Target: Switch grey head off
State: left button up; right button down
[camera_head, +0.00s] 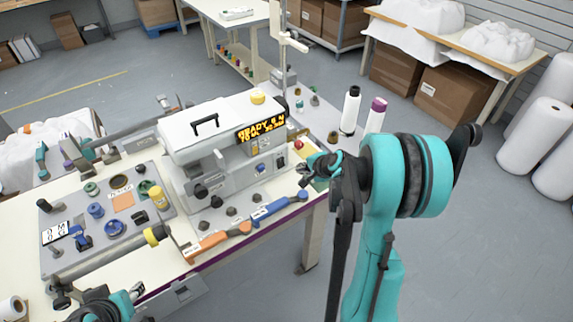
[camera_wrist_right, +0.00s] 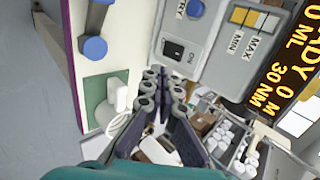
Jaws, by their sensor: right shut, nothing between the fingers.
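The grey machine head (camera_head: 215,150) stands on the table with an orange-lit display (camera_head: 262,132) reading READY. In the right wrist view the display shows large at the right (camera_wrist_right: 285,70). A black rocker switch (camera_wrist_right: 173,50) with an ON label sits on its grey panel; I cannot tell its position. My right gripper (camera_head: 304,170) is at the right end of the machine, and its fingers show in the wrist view (camera_wrist_right: 165,88). It is shut and empty, pointing toward the panel below the switch, apparently apart from it. My left gripper (camera_head: 130,294) is at the bottom left, its fingers unclear.
Orange (camera_head: 212,241) and blue (camera_head: 275,208) handled tools lie in front of the machine. A grey board (camera_head: 60,215) with knobs and pots is at the left.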

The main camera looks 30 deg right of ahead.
jog(key=shift+f, duration=0.1)
jog(key=b, duration=0.3)
send_near(281, 167)
jog(key=f, duration=0.1)
jog(key=w+f, duration=0.1)
jog(key=f, duration=0.1)
jog(key=shift+a+f, duration=0.1)
jog(key=shift+a, duration=0.05)
jog(key=w, duration=0.1)
jog(key=w+f+b, duration=0.1)
jog(key=w, duration=0.1)
jog(key=shift+a, duration=0.1)
jog(key=shift+w+f, duration=0.1)
jog(key=shift+w, duration=0.25)
